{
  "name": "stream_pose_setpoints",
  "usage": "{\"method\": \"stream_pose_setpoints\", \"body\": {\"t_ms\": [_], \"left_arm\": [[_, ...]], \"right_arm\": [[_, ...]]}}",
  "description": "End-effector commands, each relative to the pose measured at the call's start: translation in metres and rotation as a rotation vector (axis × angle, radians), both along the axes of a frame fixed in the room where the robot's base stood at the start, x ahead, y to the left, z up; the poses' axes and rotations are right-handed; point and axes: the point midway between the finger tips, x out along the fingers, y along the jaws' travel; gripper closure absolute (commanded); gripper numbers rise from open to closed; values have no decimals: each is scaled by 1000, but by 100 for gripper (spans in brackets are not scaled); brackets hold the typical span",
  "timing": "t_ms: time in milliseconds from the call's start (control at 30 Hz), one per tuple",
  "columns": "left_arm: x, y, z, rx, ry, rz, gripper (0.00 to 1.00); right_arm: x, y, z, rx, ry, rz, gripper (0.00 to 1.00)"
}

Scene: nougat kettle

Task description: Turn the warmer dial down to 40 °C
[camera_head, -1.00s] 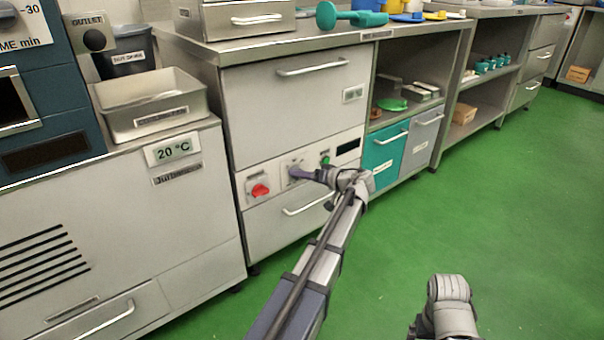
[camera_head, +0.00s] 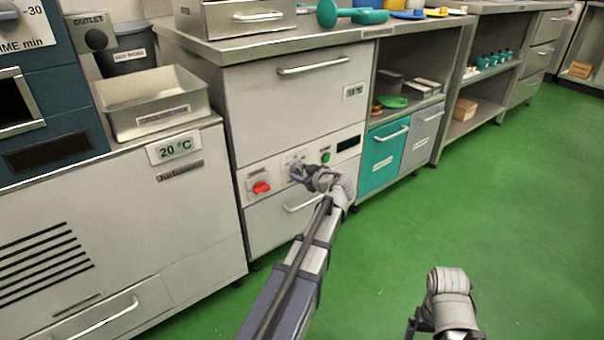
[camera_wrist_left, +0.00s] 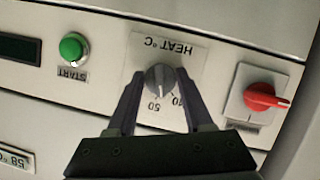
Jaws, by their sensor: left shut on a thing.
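The warmer dial, a round grey knob (camera_wrist_left: 159,78), sits on a white plate marked HEAT °C (camera_wrist_left: 178,48), which appears upside down in the left wrist view. A 50 shows beside the knob; another number is partly covered by a finger. My left gripper (camera_wrist_left: 160,82) has one dark finger on each side of the knob and is shut on it. In the head view my left gripper (camera_head: 298,173) reaches the control panel and hides most of the dial. My right arm (camera_head: 449,300) shows at the bottom; its fingers are not visible.
A red switch (camera_wrist_left: 266,97) and a green START button (camera_wrist_left: 73,47) flank the dial. A dark display (camera_wrist_left: 19,48) lies past the button. A drawer handle (camera_head: 302,205) is below the panel. Green floor (camera_head: 470,220) is clear to the right.

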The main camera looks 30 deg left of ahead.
Motion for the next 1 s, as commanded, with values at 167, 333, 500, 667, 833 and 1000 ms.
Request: {"method": "stream_pose_setpoints", "body": {"t_ms": [167,333,500,667,833,1000], "left_arm": [[-3,0,-3,-67,-152,1,100],[-3,0,-4,-120,-281,0,100],[-3,0,-4,-164,-386,1,100],[-3,0,-3,-194,-458,1,100],[-3,1,-2,-214,-506,2,100],[-3,1,-2,-222,-528,1,100]], "right_arm": [[0,0,-8,0,0,0,5],[0,0,-14,0,0,0,5],[0,0,-20,0,0,0,5],[0,0,-24,0,0,0,5],[0,0,-27,0,0,0,5],[0,0,-27,0,0,0,5]]}}
